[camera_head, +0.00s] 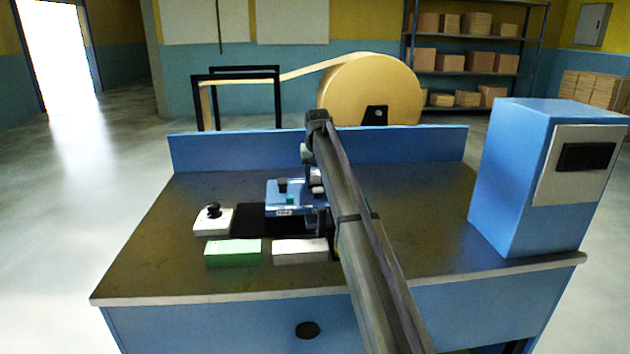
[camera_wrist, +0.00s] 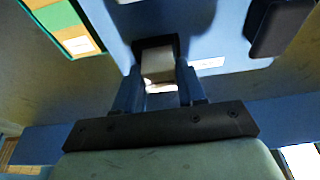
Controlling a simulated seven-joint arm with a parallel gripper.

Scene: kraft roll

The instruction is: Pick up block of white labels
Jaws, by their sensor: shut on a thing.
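A white block (camera_head: 300,251) lies flat near the front of the bench, just right of a green block (camera_head: 233,254). My arm crosses in front and hides much of my gripper in the head view. In the wrist view, my gripper (camera_wrist: 160,88) is shut on a pale grey block (camera_wrist: 157,66) between its two fingers, with a black surround just beyond it. I cannot tell whether this is the white block seen in the head view. Whether it touches the surface below is unclear.
A blue device (camera_head: 285,192) with black and green knobs stands mid-bench. Left of it is a white box (camera_head: 213,222) with a black knob. A tall blue cabinet (camera_head: 525,180) stands at the right. The bench top (camera_head: 165,225) is clear at the left.

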